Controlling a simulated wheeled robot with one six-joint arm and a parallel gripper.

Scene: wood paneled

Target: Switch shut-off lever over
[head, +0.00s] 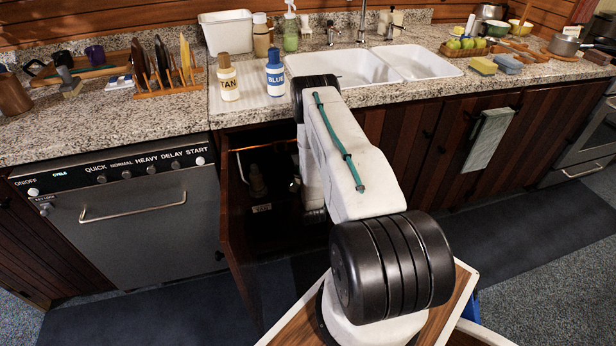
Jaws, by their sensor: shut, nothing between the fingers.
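The cabinet under the sink (262,225) is open and dark inside. A thin copper-coloured pipe (260,147) runs near its top. A dim, bottle-like fitting (257,180) stands at the back left inside it. A small pale detail (294,184) shows beside my arm, too small to tell whether it is the shut-off lever. I cannot clearly make out the lever. My arm bends over the front of the cabinet, and its lower links block the right part of the opening. My gripper is hidden behind the arm or inside the cabinet.
The open cabinet door (238,250) stands out at the left of the opening, with a dishwasher (130,225) beyond it. The counter above holds a tan-labelled bottle (228,80), a blue-labelled bottle (275,75) and a double sink (425,62). Dark mats cover part of the floor.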

